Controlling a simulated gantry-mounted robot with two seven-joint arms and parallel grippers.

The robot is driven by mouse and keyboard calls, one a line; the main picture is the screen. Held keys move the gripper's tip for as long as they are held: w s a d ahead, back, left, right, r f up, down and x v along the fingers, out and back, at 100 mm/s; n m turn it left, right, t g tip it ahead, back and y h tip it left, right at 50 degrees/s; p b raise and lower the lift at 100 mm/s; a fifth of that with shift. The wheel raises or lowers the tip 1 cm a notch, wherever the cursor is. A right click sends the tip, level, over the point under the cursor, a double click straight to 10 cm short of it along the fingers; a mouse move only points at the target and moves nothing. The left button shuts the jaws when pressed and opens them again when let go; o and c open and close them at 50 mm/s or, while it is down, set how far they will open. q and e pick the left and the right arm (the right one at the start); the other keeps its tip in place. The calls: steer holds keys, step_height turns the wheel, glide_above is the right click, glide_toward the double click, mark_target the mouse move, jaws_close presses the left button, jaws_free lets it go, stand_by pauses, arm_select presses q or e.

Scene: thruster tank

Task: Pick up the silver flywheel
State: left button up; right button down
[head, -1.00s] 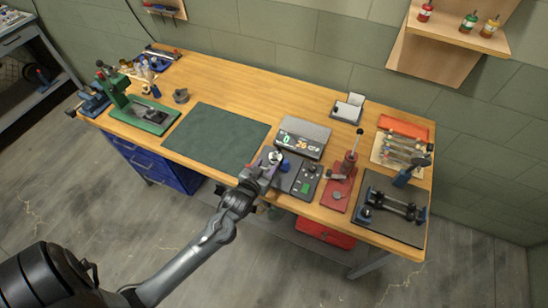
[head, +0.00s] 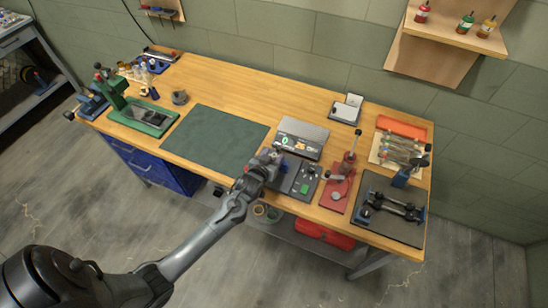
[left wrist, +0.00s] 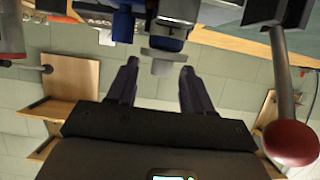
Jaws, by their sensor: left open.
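My left gripper (head: 268,160) is open, at the front edge of the workbench beside a dark grey machine (head: 302,176) with a blue part. In the left wrist view, the two dark fingers of my left gripper (left wrist: 158,70) stand apart. A silver piece (left wrist: 163,56), which looks like the silver flywheel seen nearly edge-on, sits against a blue holder (left wrist: 167,28) between and just beyond the fingertips. I cannot tell whether the fingers touch it. In the head view my gripper hides this piece. My right gripper is not in view.
A green mat (head: 213,138) lies left of the machine, clear. A scale (head: 302,138) stands behind it. A red press (head: 340,185) with a lever stands to its right; a red lever knob (left wrist: 291,143) shows close in the left wrist view. A dark tray (head: 390,208) holds a shaft fixture.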

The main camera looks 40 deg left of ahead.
arm_select(q)
steer(key=shift+c, duration=0.2)
jaws_close()
